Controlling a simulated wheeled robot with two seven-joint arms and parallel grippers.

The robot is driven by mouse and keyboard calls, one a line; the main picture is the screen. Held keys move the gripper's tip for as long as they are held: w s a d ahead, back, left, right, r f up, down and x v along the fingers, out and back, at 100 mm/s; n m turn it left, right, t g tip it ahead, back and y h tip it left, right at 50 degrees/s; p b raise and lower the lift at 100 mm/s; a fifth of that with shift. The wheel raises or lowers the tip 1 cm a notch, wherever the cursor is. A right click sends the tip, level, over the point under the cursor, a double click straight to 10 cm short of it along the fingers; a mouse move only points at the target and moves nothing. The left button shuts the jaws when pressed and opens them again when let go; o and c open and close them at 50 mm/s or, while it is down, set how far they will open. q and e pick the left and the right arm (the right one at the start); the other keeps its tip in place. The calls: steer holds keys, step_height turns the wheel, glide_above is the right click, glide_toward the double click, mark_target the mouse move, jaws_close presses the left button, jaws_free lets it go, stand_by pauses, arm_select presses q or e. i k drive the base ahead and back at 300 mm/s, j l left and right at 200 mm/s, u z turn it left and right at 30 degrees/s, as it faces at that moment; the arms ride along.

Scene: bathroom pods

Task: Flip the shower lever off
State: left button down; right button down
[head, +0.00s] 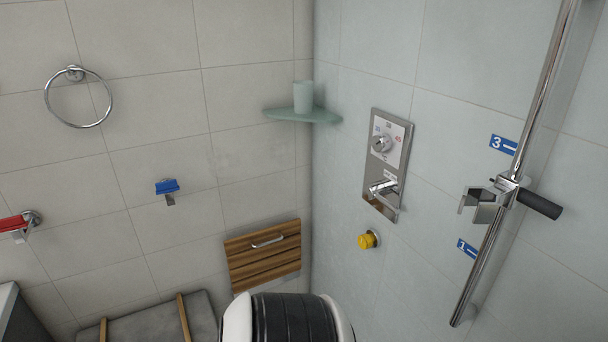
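The shower control plate (375,205) is a tall chrome panel on the pale blue-green tiled wall, right of the room corner. Its upper part has a round chrome dial (381,144) with blue and red marks around it. Below the dial is the chrome shower lever (382,187), which sticks out from the plate and points to the left. The lever is unobstructed, with nothing touching it. Neither of my grippers is in view. A black and white rounded part at the bottom middle looks like a piece of my own body.
A yellow knob (368,239) is below the plate. A slanted chrome rail (541,95) with a slider (490,203) stands at right. A glass corner shelf (275,114) holds a cup (303,97). A wooden folding seat (262,259) is on the left wall.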

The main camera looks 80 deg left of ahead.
mark_target(376, 190)
steer(key=u, duration=2.05)
